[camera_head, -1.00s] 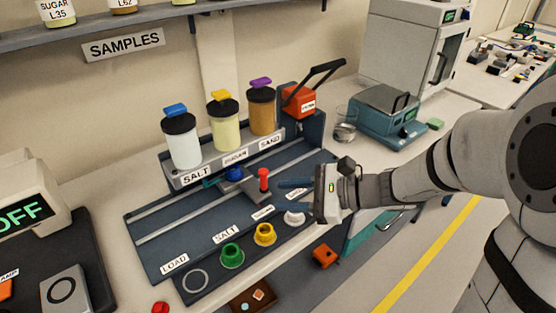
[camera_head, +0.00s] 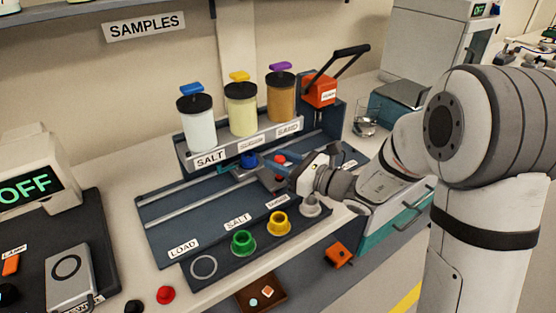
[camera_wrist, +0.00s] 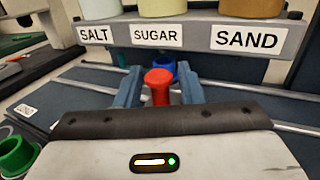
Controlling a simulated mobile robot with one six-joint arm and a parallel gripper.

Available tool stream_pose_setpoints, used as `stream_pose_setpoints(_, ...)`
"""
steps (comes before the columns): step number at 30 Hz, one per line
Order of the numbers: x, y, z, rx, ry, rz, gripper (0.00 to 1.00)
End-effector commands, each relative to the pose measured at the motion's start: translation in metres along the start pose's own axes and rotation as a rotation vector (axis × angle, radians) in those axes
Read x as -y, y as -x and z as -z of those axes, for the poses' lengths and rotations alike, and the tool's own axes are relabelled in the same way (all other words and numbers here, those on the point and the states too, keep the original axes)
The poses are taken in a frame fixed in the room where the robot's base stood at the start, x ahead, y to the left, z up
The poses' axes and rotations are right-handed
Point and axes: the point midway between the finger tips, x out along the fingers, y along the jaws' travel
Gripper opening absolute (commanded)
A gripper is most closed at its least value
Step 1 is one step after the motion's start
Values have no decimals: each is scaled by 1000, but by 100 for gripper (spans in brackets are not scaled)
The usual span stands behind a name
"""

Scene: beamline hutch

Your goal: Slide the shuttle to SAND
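The shuttle (camera_head: 271,180) is a grey sliding carriage on the rails of the dark track board (camera_head: 160,215), below the SUGAR and SAND labels. Its red handle (camera_wrist: 158,80) stands upright between my fingers in the wrist view. A blue cup (camera_head: 248,160) sits at the shuttle's far end; it also shows behind the handle in the wrist view. My gripper (camera_wrist: 161,93) is open with a finger on each side of the handle; narrow gaps seem to show. In the head view my gripper hides part of the shuttle. The SAND label (camera_wrist: 248,39) is to the right of SUGAR.
Salt (camera_head: 199,128), sugar (camera_head: 241,112) and sand (camera_head: 281,98) jars stand on the labelled rack behind the track. An orange press (camera_head: 319,91) with a black lever is at the track's right end.

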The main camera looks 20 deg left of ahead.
Motion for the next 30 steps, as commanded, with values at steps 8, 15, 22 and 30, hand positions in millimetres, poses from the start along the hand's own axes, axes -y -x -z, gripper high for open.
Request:
stream_pose_setpoints(8, 0, -3, 0, -1, 0, 1, 35)
stream_pose_setpoints(15, 0, -2, 0, -1, 0, 1, 17)
stream_pose_setpoints(22, 0, -2, 0, -1, 1, 1, 0)
stream_pose_setpoints(30, 1, -2, 0, -1, 1, 1, 0)
